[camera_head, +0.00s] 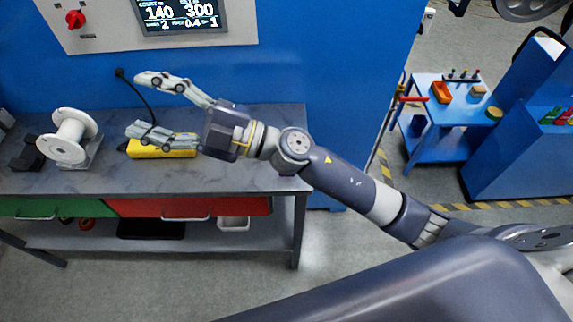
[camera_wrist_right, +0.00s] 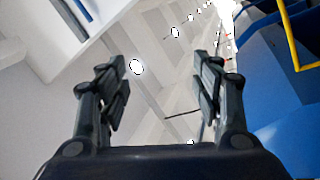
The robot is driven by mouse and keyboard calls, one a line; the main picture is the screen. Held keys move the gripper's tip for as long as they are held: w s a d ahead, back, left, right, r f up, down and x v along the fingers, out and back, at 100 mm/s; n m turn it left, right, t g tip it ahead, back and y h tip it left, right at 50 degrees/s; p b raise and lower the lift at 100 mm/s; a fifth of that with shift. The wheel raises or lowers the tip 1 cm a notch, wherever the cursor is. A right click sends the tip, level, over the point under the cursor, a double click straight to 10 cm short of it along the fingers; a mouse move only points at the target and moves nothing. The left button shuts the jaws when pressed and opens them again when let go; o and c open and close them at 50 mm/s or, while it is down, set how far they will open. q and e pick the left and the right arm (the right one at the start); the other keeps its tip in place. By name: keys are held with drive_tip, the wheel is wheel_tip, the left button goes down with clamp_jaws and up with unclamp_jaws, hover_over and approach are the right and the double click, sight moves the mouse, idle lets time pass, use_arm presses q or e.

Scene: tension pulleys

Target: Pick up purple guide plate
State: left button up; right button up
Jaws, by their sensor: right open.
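I cannot make out a purple guide plate in either view. My right gripper (camera_head: 137,104) reaches in from the right over the grey workbench (camera_head: 60,184). Its two fingers are spread wide with nothing between them. The lower finger shows in front of a yellow object (camera_head: 160,153) on the bench and partly hides it. The right wrist view shows the same open, empty fingers (camera_wrist_right: 163,65) against the ceiling and a blue structure. My left gripper is not in view.
A white spool (camera_head: 68,137) on a stand is at the bench's left. Green (camera_head: 60,208) and red (camera_head: 190,206) drawers are below. A blue cart (camera_head: 452,112) stands right.

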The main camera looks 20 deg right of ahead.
drive_tip(key=s+a+f+n+g+h, duration=0.2)
drive_tip(key=s+a+f+n+g, duration=0.15)
drive_tip(key=f+n+g, duration=0.35)
drive_tip(key=d+f+n+g+h, duration=0.2)
drive_tip(key=d+f+g+h, duration=0.15)
drive_tip(key=f+h, duration=0.35)
drive_tip(key=w+d+f+h, duration=0.2)
drive_tip(key=d+h, duration=0.1)
drive_tip(key=d, duration=0.5)
drive_tip(key=w+d+f+m+t+h, duration=0.1)
drive_tip(key=w+d+f+h, duration=0.2)
drive_tip(key=d, duration=0.4)
drive_tip(key=w+d+f+h, duration=0.2)
drive_tip(key=d+h, duration=0.3)
drive_tip(key=d, duration=0.3)
drive_tip(key=shift+w+d+f+m+t, duration=0.25)
drive_tip(key=shift+w+d+m, duration=0.05)
drive_tip(key=shift+w+m, duration=0.1)
wheel_tip(320, 180, down, 5)
drive_tip(key=shift+d+f+p, duration=0.1)
drive_tip(key=shift+d+p, duration=0.05)
drive_tip(key=shift+p, duration=0.85)
drive_tip(key=shift+s+f+p, duration=0.1)
drive_tip(key=shift+f+p, duration=0.35)
drive_tip(key=shift+f, duration=0.05)
drive_tip(key=f, duration=0.1)
drive_tip(key=f+p, duration=0.2)
drive_tip(key=shift+a+f, duration=0.25)
drive_tip(key=shift+f, duration=0.5)
drive_tip(key=c, duration=1.2)
